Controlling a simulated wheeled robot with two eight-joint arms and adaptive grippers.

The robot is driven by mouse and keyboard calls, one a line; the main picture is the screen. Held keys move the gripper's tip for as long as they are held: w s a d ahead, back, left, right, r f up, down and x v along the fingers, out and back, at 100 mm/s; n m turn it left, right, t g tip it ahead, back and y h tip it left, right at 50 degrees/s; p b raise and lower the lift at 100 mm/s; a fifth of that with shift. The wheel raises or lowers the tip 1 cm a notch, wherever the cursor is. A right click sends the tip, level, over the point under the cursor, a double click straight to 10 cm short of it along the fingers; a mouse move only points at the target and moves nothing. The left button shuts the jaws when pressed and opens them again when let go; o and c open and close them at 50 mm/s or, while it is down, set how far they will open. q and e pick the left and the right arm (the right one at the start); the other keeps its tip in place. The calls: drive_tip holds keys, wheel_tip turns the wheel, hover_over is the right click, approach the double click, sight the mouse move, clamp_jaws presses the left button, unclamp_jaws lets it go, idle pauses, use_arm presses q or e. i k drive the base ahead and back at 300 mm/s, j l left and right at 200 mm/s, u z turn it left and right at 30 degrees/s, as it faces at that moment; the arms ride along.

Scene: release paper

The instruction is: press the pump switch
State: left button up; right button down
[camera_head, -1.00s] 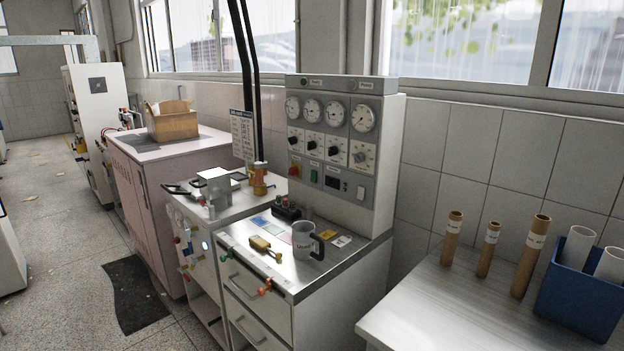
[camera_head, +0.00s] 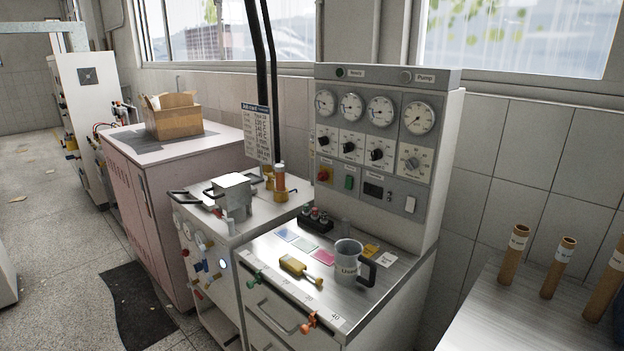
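The grey control panel (camera_head: 334,165) stands upright at the back of a steel-topped cabinet, with several round gauges and dials. A label reading "Pump" sits at its top right beside a round grey lamp (camera_head: 406,77); a green lamp (camera_head: 340,72) is at its top left. On the lower panel are a red knob (camera_head: 324,174), a green button (camera_head: 349,183), a small black display (camera_head: 373,190) and a white rocker switch (camera_head: 410,204) at the right. I cannot tell which of these is the pump switch. Neither gripper is in view.
A grey mug (camera_head: 347,262), a yellow tool (camera_head: 300,268) and coloured cards stand on the steel top (camera_head: 385,287). A metal device (camera_head: 232,196) is on the cabinet to the left. Cardboard tubes (camera_head: 557,267) stand on a bench at right. Floor is open at left.

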sight(349, 179)
drive_tip(key=i+j+u, duration=0.1)
drive_tip(key=i+j, duration=0.95)
drive_tip(key=j, duration=0.05)
